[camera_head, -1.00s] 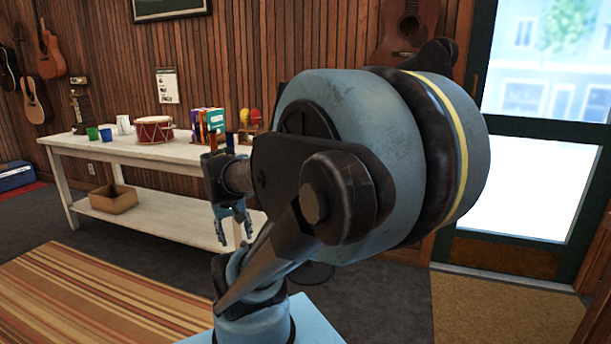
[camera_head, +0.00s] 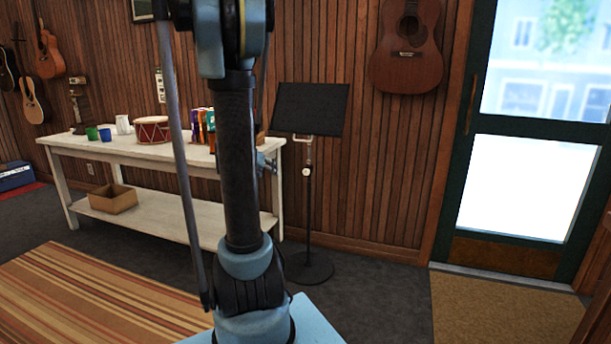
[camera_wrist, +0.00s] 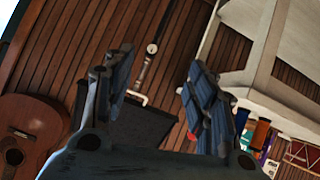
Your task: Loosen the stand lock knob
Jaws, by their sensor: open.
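The black music stand (camera_head: 311,109) stands upright on a round base by the wood wall, right of my arm. Its small pale lock knob (camera_head: 306,171) sits on the pole below the desk. In the wrist view the stand appears roughly upside down, with the knob (camera_wrist: 152,48) showing between and beyond my fingertips. My gripper (camera_wrist: 160,62) is open and empty, apart from the knob. In the head view my gripper (camera_head: 267,163) shows just left of the pole, partly hidden behind my arm.
A white table (camera_head: 150,155) with a drum, cups and books stands behind and left of my arm. A guitar (camera_head: 407,50) hangs right of the stand. The floor between stand and door (camera_head: 520,150) looks clear.

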